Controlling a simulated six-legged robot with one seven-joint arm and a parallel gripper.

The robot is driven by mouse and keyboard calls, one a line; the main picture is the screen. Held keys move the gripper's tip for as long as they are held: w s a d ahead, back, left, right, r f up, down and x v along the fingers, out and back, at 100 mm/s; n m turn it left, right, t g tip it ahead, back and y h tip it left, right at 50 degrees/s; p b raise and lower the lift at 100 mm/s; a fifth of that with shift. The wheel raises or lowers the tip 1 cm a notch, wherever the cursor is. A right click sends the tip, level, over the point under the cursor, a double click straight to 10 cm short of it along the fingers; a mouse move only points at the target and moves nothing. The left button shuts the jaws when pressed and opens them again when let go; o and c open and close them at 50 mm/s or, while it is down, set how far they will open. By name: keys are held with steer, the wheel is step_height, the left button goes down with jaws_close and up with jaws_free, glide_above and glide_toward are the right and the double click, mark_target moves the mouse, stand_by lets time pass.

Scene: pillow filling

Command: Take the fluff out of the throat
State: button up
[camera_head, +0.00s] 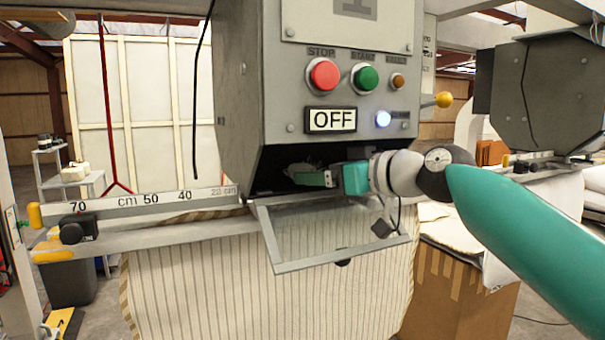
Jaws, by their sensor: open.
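The throat (268,182) is the dark opening under the grey control box, with its clear framed flap (335,238) hanging down and open below it. A small greyish clump that looks like the fluff (302,168) sits inside the throat, dim and partly hidden. My gripper (312,179), green, reaches into the throat from the right and points left. Its fingers are open, just below and beside the clump. I cannot tell whether they touch it.
The control box has a red stop button (323,74), a green start button (365,78) and an OFF display (331,119). A ruler rail (150,200) runs left. A striped pillow cover (220,290) hangs below. A cardboard box (455,290) stands at right.

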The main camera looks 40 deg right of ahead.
steer(key=shift+w+f, duration=0.15)
steer(key=shift+w, duration=1.1)
steer(key=shift+s+a, duration=0.1)
steer(key=shift+s, duration=0.05)
steer(key=c, duration=1)
steer(key=shift+c, duration=0.2)
